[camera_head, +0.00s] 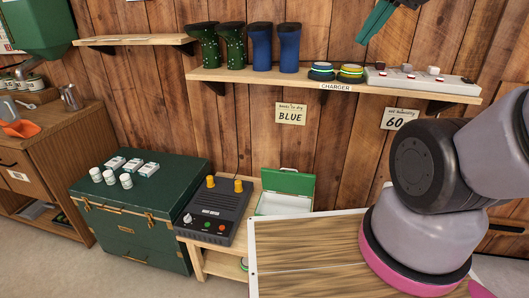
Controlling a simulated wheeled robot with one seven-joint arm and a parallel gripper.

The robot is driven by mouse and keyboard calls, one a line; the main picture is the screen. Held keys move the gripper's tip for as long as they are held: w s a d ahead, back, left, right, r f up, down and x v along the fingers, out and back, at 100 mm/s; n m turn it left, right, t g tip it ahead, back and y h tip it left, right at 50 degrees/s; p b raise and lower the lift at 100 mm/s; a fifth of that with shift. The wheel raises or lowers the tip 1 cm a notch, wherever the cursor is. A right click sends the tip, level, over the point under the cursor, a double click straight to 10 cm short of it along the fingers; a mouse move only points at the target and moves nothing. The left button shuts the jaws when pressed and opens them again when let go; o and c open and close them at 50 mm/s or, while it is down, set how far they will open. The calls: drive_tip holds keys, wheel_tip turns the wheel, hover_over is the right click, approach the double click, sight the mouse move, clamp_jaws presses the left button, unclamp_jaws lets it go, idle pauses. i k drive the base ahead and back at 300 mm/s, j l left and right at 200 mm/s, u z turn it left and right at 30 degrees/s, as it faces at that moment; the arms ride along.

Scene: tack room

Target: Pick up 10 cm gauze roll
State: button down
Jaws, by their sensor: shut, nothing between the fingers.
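Three small white cylinders stand in a row on the left part of the green chest (170,185): a left one (95,175), a middle one (109,177) and a right one (126,181). They look like rolls, but their labels are too small to read, so I cannot tell which is the 10 cm gauze roll. Three flat white-and-green packets (132,165) lie just behind them. My gripper (367,32), teal and dark, shows partly at the top edge before the wall, shut and empty. It is far right of the chest and above the shelf.
A dark control box (217,212) with yellow knobs and an open green case (287,190) stand right of the chest. A wall shelf (230,75) holds boots, tins and a charger strip. A wooden cabinet (65,135) stands left. My arm blocks the right side.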

sight(108, 174)
drive_tip(key=j, duration=3.25)
drive_tip(key=k+j+z, duration=0.1)
drive_tip(key=j, duration=1.5)
